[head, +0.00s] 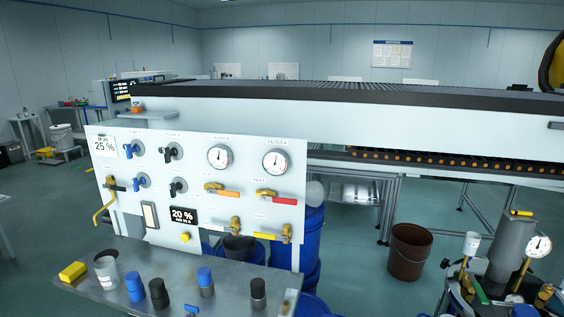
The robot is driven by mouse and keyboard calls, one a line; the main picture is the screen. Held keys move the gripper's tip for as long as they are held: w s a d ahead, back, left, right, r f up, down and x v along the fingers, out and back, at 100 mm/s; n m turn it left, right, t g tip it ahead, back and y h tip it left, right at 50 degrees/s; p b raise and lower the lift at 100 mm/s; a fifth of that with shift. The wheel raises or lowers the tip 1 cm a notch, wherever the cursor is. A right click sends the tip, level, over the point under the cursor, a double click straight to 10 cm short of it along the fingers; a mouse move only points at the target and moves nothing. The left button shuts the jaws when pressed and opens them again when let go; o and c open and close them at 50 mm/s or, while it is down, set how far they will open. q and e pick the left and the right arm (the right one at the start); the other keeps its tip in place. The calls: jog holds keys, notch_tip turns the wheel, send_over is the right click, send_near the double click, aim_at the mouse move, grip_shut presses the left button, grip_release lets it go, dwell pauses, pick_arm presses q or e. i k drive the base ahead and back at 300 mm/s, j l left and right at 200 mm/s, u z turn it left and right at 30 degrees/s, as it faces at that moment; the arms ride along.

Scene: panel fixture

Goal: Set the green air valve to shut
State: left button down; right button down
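No valve on the white panel (200,150) shows a clearly green handle. The panel carries lever valves: one with an orange lever (228,193), one with a red lever (285,201), and a lower one with a yellow lever (265,236); these levers lie about level. A small green bar (480,293) sits among brass fittings on the cart at the lower right; I cannot tell whether it is a valve handle. Neither of my grippers is in view.
A steel shelf (185,285) below the panel holds a yellow block (73,271), a grey cup (106,271) and several blue and black knobs. A brown bucket (408,250) stands on the floor. A long machine (400,125) runs behind the panel.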

aim_at(478, 288)
jog(key=z, duration=1.5)
